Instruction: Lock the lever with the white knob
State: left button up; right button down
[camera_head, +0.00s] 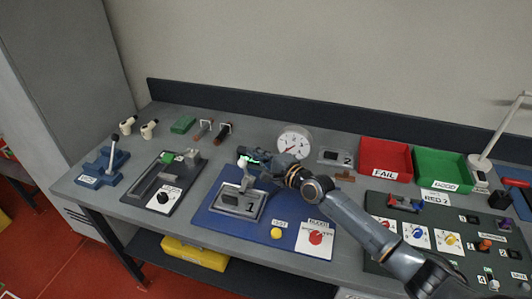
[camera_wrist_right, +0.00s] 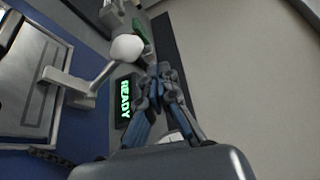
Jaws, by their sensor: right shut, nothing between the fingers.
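The lever's white knob (camera_head: 242,162) sits at the top of the metal lever (camera_head: 245,180), which stands up from a grey fixture marked 1 (camera_head: 231,205) on a blue board. In the right wrist view the knob (camera_wrist_right: 127,48) is just left of my right gripper's fingertips (camera_wrist_right: 157,80), and the lever (camera_wrist_right: 100,78) slants down to the left. My right gripper (camera_head: 258,157) is shut and empty beside the knob. I cannot tell whether it touches the knob. My left gripper is not in view.
A display reading READY (camera_wrist_right: 125,100) stands behind the lever. On the blue board (camera_head: 211,221) are a yellow button (camera_head: 276,234) and a red knob (camera_head: 316,238). A round gauge (camera_head: 293,142) stands behind my arm. Red (camera_head: 386,156) and green (camera_head: 441,169) bins are to the right.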

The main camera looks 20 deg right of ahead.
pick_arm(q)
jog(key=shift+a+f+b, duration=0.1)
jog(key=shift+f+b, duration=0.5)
pick_arm(e)
jog(key=shift+s+a+f+n+t, duration=0.2)
jog(key=shift+s+a+n, duration=0.15)
jog(key=shift+s, duration=0.2)
jog(key=shift+s+a+f+n+t, duration=0.15)
jog(key=shift+s+a+n+t, duration=0.1)
jog(key=shift+s+a, duration=0.25)
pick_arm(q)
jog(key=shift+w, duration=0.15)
pick_arm(e)
jog(key=v, duration=1.2)
jog(key=shift+d+r, duration=0.2)
jog(key=shift+d, duration=0.1)
jog(key=shift+w, duration=0.15)
